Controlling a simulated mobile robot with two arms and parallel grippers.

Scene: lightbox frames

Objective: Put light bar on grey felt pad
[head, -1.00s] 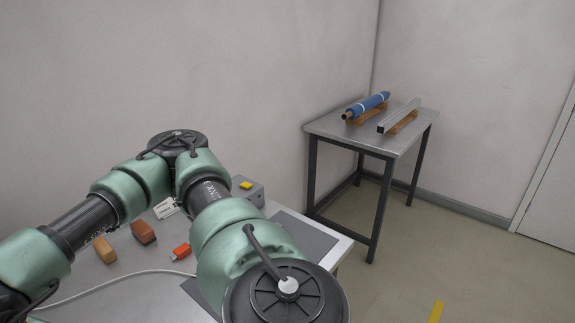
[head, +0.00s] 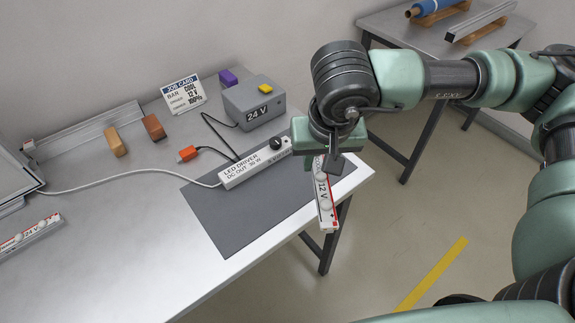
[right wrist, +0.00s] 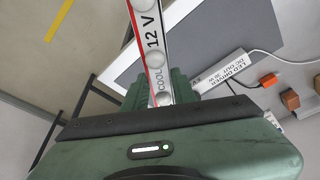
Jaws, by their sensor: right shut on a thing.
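The light bar (head: 325,205) is a slim white bar with a red edge, marked 12 V. My right gripper (head: 325,160) is shut on it near its upper end, and the bar hangs down at a tilt. In the head view it appears over the bench's right edge, beside the pad. The bar also shows in the right wrist view (right wrist: 150,40), marked COOL and 12 V. The grey felt pad (head: 240,225) lies flat on the bench, with the LED driver (head: 255,165) across its back part. My left gripper is out of view.
Another bar marked 24 V (head: 30,238) lies at the bench's left. A grey 24 V box (head: 253,104), a job card (head: 184,94), two brown blocks and an orange connector (head: 187,153) stand behind. A second table (head: 400,28) holds a blue roll. The pad's front is clear.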

